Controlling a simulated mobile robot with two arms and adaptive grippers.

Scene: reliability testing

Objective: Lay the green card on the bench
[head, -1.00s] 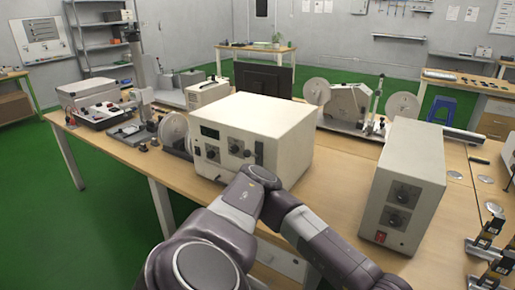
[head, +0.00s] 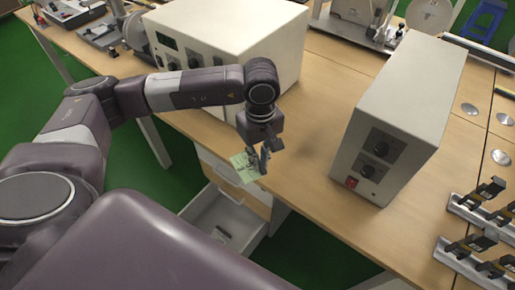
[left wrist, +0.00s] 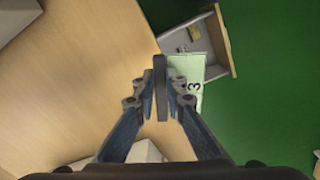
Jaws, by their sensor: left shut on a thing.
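The green card (head: 246,169) is pale green and held by my left gripper (head: 258,157) near the bench's front edge, above the open drawer. In the left wrist view the card (left wrist: 188,78) extends to the right of the closed fingers (left wrist: 161,95) and a dark "3" shows on it. The bench (head: 312,115) has a light wood top, with a bare stretch between the two cream instruments. My right gripper is not in view.
A large cream instrument (head: 232,36) stands behind the left gripper, and a smaller one (head: 405,115) stands to the right. An open drawer (head: 215,215) with small items juts out below the bench edge. Black-and-metal fixtures (head: 480,235) sit at the right.

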